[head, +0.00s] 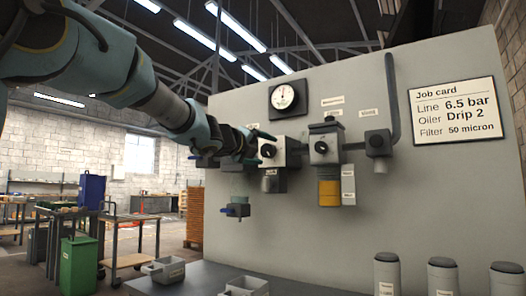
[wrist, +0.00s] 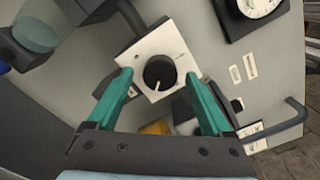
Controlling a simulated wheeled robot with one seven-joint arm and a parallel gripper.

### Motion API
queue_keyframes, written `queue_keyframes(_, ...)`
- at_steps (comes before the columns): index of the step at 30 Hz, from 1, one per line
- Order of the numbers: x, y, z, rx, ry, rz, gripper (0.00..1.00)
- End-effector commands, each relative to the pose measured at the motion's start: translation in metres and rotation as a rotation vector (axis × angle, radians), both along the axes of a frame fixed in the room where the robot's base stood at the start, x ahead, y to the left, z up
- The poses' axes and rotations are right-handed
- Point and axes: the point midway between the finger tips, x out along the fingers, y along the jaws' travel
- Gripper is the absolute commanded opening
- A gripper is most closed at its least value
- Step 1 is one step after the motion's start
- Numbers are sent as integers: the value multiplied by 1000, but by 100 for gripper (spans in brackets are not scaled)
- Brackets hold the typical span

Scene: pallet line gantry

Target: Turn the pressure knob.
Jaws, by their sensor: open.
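A round black knob (wrist: 160,71) with a white pointer line sits on a square white plate (wrist: 182,61) in the wrist view. My gripper (wrist: 159,76) is open, with one green finger on each side of the plate. The knob lies between the fingers, and I cannot tell whether they touch it. In the head view my gripper (head: 266,148) is in front of the white-faced unit (head: 294,151) below the gauge, partly covering it. The gauge (head: 285,97) is round with a white dial.
A blue-handled valve (head: 236,210) hangs lower left. Grey bins (head: 163,271) and several capped cylinders stand in front.

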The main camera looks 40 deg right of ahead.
Motion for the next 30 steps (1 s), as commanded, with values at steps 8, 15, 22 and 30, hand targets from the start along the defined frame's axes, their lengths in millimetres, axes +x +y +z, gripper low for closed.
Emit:
queue_keyframes(8, -9, 37, 1, -2, -1, 2, 84)
queue_keyframes(15, -21, 81, 0, 0, -2, 2, 84)
queue_keyframes(22, -27, 102, 0, -1, 0, 1, 84)
queue_keyframes(30, -27, 104, 0, 0, 0, 0, 84)
